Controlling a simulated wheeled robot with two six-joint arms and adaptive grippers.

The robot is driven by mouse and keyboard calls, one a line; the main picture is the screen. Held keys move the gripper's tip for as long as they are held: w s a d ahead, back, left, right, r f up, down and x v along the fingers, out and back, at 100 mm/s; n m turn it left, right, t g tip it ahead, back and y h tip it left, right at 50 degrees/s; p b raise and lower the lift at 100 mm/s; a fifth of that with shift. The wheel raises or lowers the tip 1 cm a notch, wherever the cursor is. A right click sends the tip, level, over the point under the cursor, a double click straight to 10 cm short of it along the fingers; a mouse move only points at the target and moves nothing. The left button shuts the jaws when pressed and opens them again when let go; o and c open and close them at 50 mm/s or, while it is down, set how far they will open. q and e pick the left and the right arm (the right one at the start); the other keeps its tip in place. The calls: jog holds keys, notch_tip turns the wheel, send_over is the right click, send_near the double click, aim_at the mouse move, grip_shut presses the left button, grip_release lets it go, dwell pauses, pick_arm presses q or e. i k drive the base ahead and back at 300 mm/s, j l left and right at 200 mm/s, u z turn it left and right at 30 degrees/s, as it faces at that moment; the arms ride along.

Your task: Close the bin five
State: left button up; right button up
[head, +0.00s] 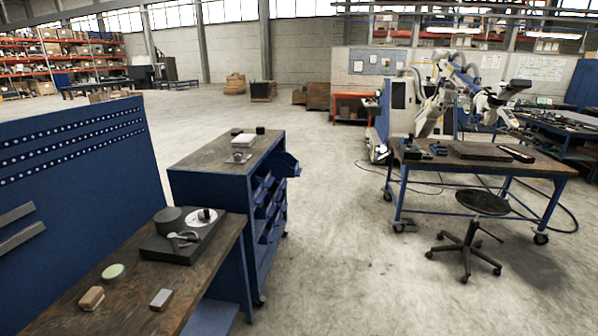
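A blue cabinet (212,190) stands left of centre, with a column of blue bins on its right-hand face. The top far bin (287,165) juts out to the right, tilted open. Several lower bins (267,212) show along the same face, seen at a steep angle. They seem to stick out a little, but I cannot tell how far each is open. No number is legible, so I cannot tell which is bin five. Neither of my grippers is in view.
A wooden-topped bench (140,285) with a dark device and small blocks fills the near left. A blue pegboard (75,180) stands behind it. A workbench (470,165) and black stool (480,203) stand right. The concrete floor (340,250) between is clear.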

aim_at(283, 164)
jog(key=i+l+u, duration=0.25)
jog(key=i+l, duration=0.25)
jog(key=i, duration=0.65)
jog(key=i+l+u, duration=0.3)
jog(key=i+l, duration=0.4)
jog(key=i, duration=0.45)
jog(key=i+l+u, duration=0.25)
jog(key=i+l, duration=0.7)
jog(key=i, duration=0.1)
